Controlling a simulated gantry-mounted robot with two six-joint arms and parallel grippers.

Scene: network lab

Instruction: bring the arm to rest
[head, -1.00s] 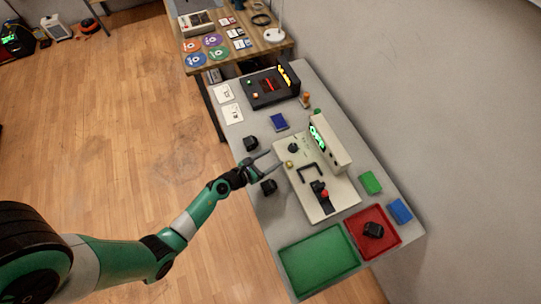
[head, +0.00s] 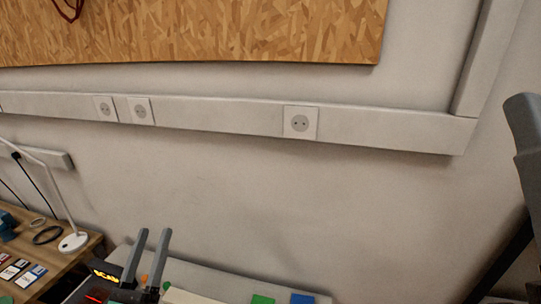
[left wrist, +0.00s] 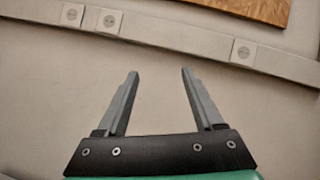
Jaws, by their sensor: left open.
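My left gripper (head: 153,240) stands at the bottom of the head view, left of the middle, with its two grey fingers pointing up. The fingers are apart with nothing between them. In the left wrist view the open fingers (left wrist: 160,72) point at a bare wall with sockets, and no object is near them. Most of my left arm is below the picture. No right gripper can be made out.
A grey bench (head: 225,277) lies low in the head view, with a black device with a yellow display (head: 105,271), a green block (head: 262,299) and a blue block (head: 301,298). A wooden desk (head: 85,248) with a white lamp (head: 72,242) is left. A wall trunking (head: 220,113) runs above.

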